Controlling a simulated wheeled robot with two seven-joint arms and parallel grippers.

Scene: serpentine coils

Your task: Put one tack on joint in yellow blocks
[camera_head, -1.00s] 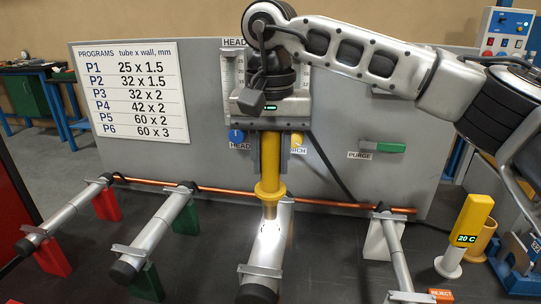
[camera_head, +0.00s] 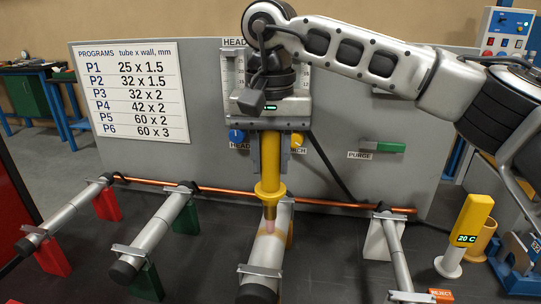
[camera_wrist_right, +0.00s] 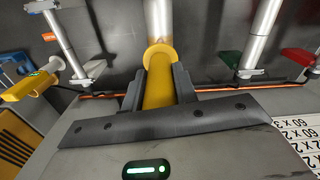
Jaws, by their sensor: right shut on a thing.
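My right gripper (camera_head: 270,150) is shut on the yellow torch (camera_head: 270,177), which points down with its flared collar below the fingers. The wrist view also shows the torch (camera_wrist_right: 159,88) between both fingers. Its nozzle end is at the top of the silver tube (camera_head: 266,250) in the middle, with a faint pinkish tone there. I cannot tell whether it touches. A yellow block (camera_head: 290,236) shows beside this tube, partly hidden by it. The joint is small and partly covered by the nozzle, so I cannot make out a tack. My left gripper is not in view.
Other tubes lie on red blocks (camera_head: 53,258), green blocks (camera_head: 187,217) and white blocks (camera_head: 377,243). A copper pipe (camera_head: 340,204) runs behind them. A yellow gauge reading 20 C (camera_head: 470,225) stands at right. A grey panel with a programs board (camera_head: 132,92) closes off the back.

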